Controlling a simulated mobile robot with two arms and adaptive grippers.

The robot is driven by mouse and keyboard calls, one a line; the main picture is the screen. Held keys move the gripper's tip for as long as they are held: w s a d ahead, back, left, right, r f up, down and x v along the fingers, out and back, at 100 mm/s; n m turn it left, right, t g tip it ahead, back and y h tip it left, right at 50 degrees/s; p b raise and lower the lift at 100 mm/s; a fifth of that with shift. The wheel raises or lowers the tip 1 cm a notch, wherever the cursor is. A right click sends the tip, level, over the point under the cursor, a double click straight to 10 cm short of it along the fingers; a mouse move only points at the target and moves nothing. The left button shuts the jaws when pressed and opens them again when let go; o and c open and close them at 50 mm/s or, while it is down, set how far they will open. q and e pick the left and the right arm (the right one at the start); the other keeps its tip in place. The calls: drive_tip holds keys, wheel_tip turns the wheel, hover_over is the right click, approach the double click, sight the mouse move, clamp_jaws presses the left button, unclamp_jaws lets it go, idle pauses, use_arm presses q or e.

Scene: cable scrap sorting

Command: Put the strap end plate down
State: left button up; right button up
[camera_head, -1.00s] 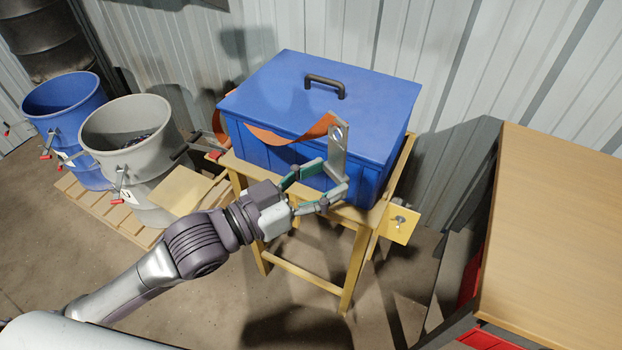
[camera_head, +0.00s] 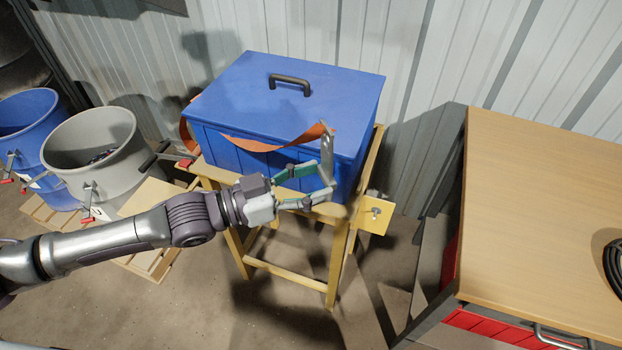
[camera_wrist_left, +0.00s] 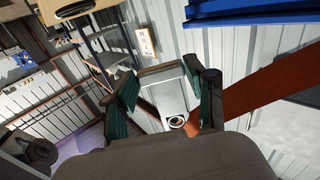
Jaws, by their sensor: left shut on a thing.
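The strap end plate (camera_head: 327,153) is a grey metal plate at the end of an orange strap (camera_head: 262,146). My left gripper (camera_head: 318,184) is shut on the plate and holds it upright in front of the right part of the blue box (camera_head: 291,105). In the left wrist view the plate (camera_wrist_left: 168,92) sits between the two green-padded fingers, with a round hole near its lower end. The strap (camera_wrist_left: 268,88) runs off to the right there. My right gripper is not in view.
The blue box stands on a yellow wooden stand (camera_head: 333,274) with a small side board (camera_head: 374,215). A grey drum (camera_head: 88,153) and a blue drum (camera_head: 27,125) stand at left. A wooden-topped bench (camera_head: 530,200) is at right, a black cable coil (camera_head: 613,262) on it.

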use_arm(q)
drive_tip(key=shift+w+a+r+m+g, duration=0.1)
drive_tip(key=shift+a+m+g, duration=0.2)
drive_tip(key=shift+a+g, duration=0.1)
drive_tip(key=shift+a+m+g+h, duration=0.5)
drive_tip(key=shift+m+g, duration=0.2)
drive_tip(key=shift+g, duration=0.4)
drive_tip(key=shift+s+a+m+g+h, duration=0.15)
drive_tip(key=shift+s+a+m+g, duration=0.25)
drive_tip(key=shift+g, duration=0.45)
drive_tip(key=shift+s+a+m+g+h, duration=0.1)
drive_tip(key=shift+a+m+g+h, duration=0.1)
drive_tip(key=shift+m+g, duration=0.55)
